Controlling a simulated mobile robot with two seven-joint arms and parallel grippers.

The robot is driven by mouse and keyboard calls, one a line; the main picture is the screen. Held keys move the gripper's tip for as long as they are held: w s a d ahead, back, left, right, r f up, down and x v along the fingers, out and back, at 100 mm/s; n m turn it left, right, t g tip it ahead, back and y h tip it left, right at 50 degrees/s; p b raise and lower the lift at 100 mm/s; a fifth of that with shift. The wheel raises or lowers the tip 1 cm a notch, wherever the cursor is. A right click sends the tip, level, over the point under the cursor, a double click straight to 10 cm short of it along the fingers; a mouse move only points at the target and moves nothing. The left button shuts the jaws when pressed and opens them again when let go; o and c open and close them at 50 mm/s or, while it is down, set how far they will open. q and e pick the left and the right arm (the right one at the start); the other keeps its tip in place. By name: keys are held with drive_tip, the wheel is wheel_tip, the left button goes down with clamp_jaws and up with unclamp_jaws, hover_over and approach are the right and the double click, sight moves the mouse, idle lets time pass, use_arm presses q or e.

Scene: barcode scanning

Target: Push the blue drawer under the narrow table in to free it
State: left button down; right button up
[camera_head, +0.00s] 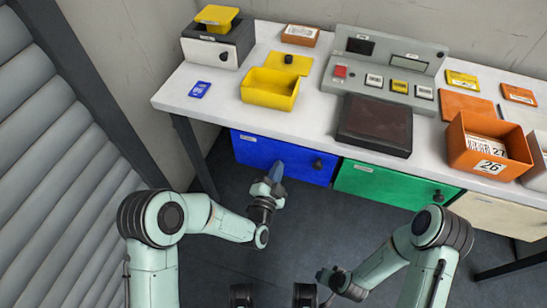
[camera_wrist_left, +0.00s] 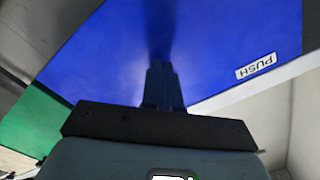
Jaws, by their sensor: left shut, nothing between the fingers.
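The blue drawer (camera_head: 252,151) is under the left part of the narrow white table (camera_head: 225,105), with a dark round knob (camera_head: 318,164) toward its right end. My left gripper (camera_head: 276,171) is in front of the drawer's face, left of the knob, with its fingers pointing at it. I cannot tell whether the tips touch. My right gripper (camera_head: 332,279) is low in front, away from the table; its fingers are unclear.
A green drawer (camera_head: 385,184) and a cream drawer (camera_head: 500,214) are to the right. On the tabletop are a yellow bin (camera_head: 270,94), a scanner console (camera_head: 385,75) and an orange box (camera_head: 490,150). A table leg (camera_head: 193,150) stands left of the blue drawer. Grey slats are on the left.

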use_arm(q)
drive_tip(key=shift+w, duration=0.2)
idle(0.4)
drive_tip(key=shift+w+d+b, duration=0.2)
drive_tip(key=shift+w+b, duration=0.1)
drive_tip(key=shift+w, duration=0.15)
drive_tip(key=shift+s, duration=0.1)
drive_tip(key=v, duration=1.3)
drive_tip(key=shift+p, duration=0.45)
